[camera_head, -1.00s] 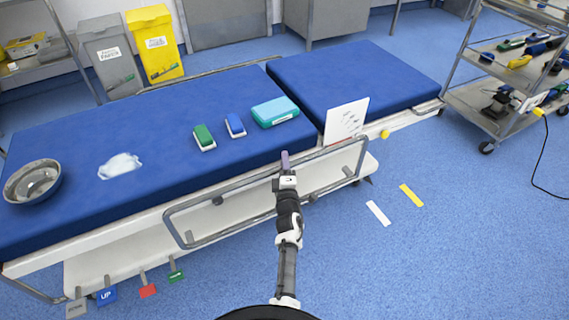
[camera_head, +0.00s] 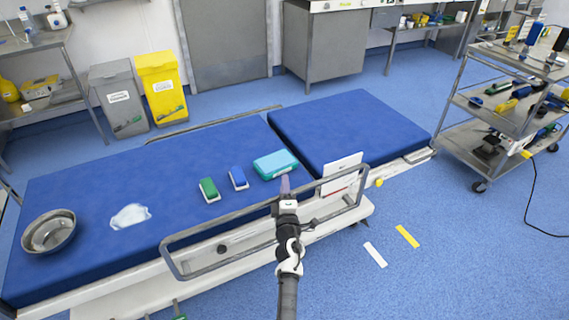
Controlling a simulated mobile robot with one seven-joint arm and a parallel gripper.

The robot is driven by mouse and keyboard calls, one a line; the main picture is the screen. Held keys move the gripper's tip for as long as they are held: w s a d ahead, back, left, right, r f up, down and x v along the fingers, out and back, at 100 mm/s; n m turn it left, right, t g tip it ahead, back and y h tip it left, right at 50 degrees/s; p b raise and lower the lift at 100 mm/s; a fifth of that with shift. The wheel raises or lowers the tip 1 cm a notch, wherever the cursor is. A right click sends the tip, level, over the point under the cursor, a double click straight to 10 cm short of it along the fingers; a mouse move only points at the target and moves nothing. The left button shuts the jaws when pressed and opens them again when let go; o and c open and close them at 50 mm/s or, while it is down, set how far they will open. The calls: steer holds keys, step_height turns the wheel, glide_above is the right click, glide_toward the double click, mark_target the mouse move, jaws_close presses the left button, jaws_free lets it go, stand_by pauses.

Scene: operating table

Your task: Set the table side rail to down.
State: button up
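The table side rail (camera_head: 215,228) is a grey metal loop along the near long side of the blue operating table (camera_head: 110,245). Its top bar overlaps the near edge of the blue mattress in the picture. My gripper (camera_head: 285,186) is at the rail's top bar, right of its middle, with its tip pointing over the mattress. The wrist covers part of the bar, so I cannot tell whether the fingers are closed on it. A yellow knob (camera_head: 379,182) sits at the table side, just right of the rail.
On the mattress are a steel bowl (camera_head: 48,232), a white cloth (camera_head: 130,215), green (camera_head: 209,189) and blue (camera_head: 238,178) brushes, and a teal box (camera_head: 275,164). A white sign (camera_head: 341,172) stands behind the rail's right end. A loaded trolley (camera_head: 505,110) stands right. The right floor is mostly clear.

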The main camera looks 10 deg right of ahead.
step_height(320, 180, up, 6)
steer(key=p, duration=0.4)
steer(key=shift+r, duration=0.25)
